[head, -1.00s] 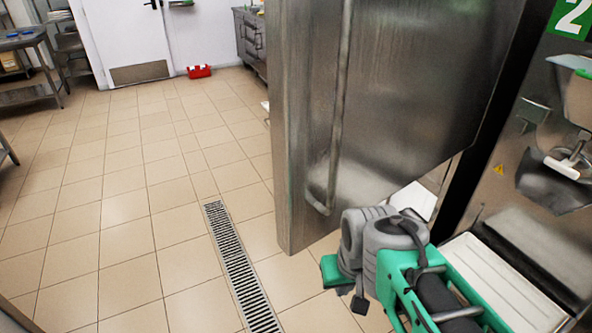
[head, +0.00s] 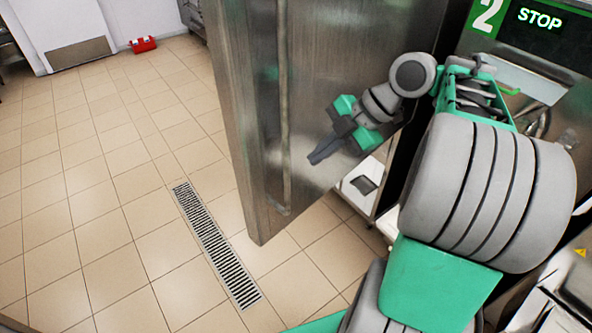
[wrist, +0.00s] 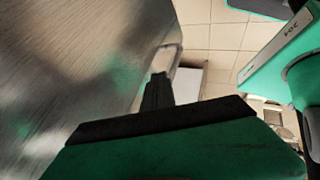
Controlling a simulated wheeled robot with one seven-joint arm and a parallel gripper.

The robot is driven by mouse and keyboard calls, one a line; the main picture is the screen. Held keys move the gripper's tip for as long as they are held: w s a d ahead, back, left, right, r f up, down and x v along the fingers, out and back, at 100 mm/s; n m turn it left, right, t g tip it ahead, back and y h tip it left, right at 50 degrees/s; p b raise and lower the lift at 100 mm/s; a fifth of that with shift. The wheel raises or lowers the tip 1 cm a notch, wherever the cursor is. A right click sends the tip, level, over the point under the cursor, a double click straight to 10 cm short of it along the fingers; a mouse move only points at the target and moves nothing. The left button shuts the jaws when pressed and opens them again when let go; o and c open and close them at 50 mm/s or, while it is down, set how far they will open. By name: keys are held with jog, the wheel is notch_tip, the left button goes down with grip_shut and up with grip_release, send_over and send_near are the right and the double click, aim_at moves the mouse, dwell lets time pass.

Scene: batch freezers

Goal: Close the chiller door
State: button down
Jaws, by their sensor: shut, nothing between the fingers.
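The chiller door (head: 310,90) is a tall brushed-steel panel standing open in the middle of the head view. Its long vertical handle (head: 284,130) is on the face toward me, near the free edge. My gripper (head: 314,160) is in front of this face, right of the handle, with its dark fingers shut and pointing down-left. In the wrist view the steel door (wrist: 75,60) fills the left side, close beside the fingers (wrist: 157,90). I cannot tell whether they touch it.
A machine (head: 540,60) marked "2" and "STOP" stands at the right. A white unit (head: 362,182) is low behind the door's lower edge. A floor drain (head: 215,245) runs left of the door. A red box (head: 143,44) lies by the back wall. The tiled floor at left is clear.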

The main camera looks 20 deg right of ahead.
jog(key=b, duration=0.5)
send_near(279, 188)
notch_tip(279, 188, down, 3)
jog(key=a, duration=0.2)
jog(key=shift+w+a+f, duration=0.3)
jog(key=shift+w+f, duration=0.05)
jog(key=shift+w, duration=0.1)
jog(key=shift+w, duration=0.1)
